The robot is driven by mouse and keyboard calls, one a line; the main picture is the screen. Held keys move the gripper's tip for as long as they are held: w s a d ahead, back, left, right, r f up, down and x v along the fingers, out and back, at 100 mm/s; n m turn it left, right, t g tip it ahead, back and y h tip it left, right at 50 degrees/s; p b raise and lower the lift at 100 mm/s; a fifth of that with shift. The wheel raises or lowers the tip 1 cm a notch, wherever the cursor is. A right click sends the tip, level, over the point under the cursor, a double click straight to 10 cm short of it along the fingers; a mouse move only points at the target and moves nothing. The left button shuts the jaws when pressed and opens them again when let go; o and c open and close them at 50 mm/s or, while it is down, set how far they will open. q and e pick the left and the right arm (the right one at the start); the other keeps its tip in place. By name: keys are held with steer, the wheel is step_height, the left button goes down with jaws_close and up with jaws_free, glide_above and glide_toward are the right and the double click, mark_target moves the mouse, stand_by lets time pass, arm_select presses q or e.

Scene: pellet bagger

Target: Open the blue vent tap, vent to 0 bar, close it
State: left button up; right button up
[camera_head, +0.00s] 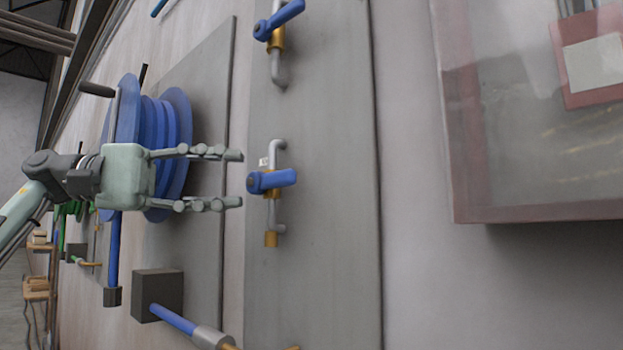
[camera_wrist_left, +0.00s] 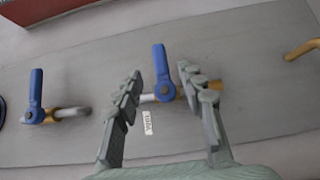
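A blue tap handle (camera_head: 271,181) on a brass and grey pipe is mounted on a grey wall panel in the head view. The handle lies crosswise to its pipe. It also shows in the left wrist view (camera_wrist_left: 162,72). A small white label (camera_wrist_left: 148,122) is beside it, its text too small to read. My left gripper (camera_head: 242,178) is open and empty, its fingertips just left of this tap. In the wrist view its fingers appear on either side of the handle; I see no clear contact. No pressure gauge can be made out. My right gripper is not in view.
Another blue-handled tap (camera_head: 279,20) is higher on the same panel (camera_head: 318,120). A blue hose reel (camera_head: 170,130) is behind my left gripper. A dark block (camera_head: 157,295) with a blue hose sits below. A red-framed clear cabinet (camera_head: 540,212) is at right. Bare wall lies between panel and cabinet.

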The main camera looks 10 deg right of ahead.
mark_target(271, 179)
arm_select(q)
steer(key=shift+s+d, duration=0.25)
steer(key=shift+d, duration=1.05)
steer(key=shift+s+d, duration=0.25)
steer(key=shift+d, duration=1)
steer(key=shift+s+d, duration=0.25)
steer(key=shift+d, duration=1.05)
jaws_close()
